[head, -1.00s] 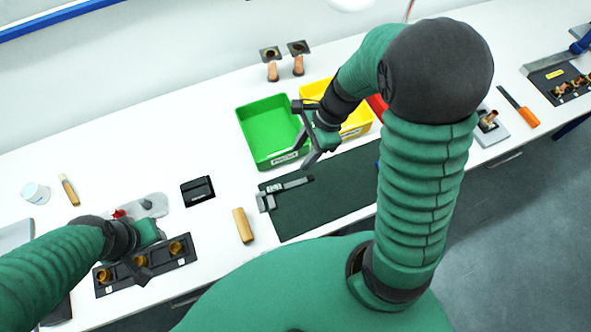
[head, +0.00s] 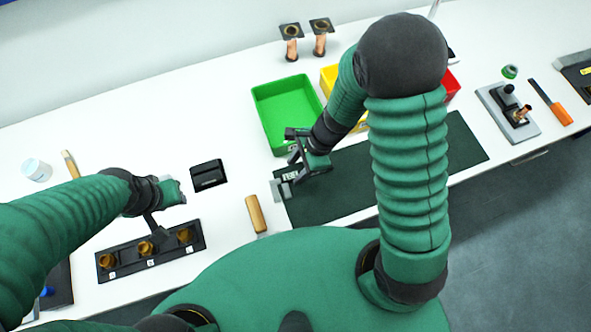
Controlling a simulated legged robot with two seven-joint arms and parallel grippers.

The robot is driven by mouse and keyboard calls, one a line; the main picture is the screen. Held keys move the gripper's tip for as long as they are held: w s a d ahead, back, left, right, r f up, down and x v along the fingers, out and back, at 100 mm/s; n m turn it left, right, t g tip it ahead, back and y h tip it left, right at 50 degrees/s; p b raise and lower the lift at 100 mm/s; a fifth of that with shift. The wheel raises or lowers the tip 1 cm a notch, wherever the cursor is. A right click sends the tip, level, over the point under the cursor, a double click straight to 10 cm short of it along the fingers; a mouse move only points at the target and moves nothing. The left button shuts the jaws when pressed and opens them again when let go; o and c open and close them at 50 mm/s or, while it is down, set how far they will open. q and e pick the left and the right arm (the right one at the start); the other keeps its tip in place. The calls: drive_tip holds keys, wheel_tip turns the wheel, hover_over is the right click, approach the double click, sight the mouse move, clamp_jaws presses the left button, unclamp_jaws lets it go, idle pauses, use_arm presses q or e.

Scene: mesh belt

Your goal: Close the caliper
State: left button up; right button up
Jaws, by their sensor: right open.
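The grey caliper (head: 280,189) lies at the left end of the dark green mat (head: 345,200). Its jaws point toward the left and its small display shows. The right part of its beam is hidden behind my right gripper. My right gripper (head: 294,150) is open and low over the caliper's right part, between the mat and the green bin. I cannot tell whether a finger touches the caliper. My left gripper (head: 155,228) hangs over the black holder with brass parts, away from the caliper; its finger opening is not clear.
The green bin (head: 256,103) stands just behind my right gripper, with yellow (head: 329,78) and red (head: 453,86) bins beside it. The black holder (head: 125,267) is at the front left. The mat's middle is clear.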

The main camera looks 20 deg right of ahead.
drive_tip(key=shift+s+a+f, duration=0.25)
drive_tip(key=shift+a+f, duration=0.35)
drive_tip(key=shift+d, duration=0.4)
drive_tip(key=shift+c, duration=0.2)
drive_tip(key=shift+w+d+f, duration=0.1)
drive_tip(key=shift+w+d, duration=0.05)
drive_tip(key=shift+d, duration=0.1)
drive_tip(key=c, duration=0.5)
drive_tip(key=shift+a, duration=0.1)
clamp_jaws()
drive_tip(key=shift+a, duration=0.35)
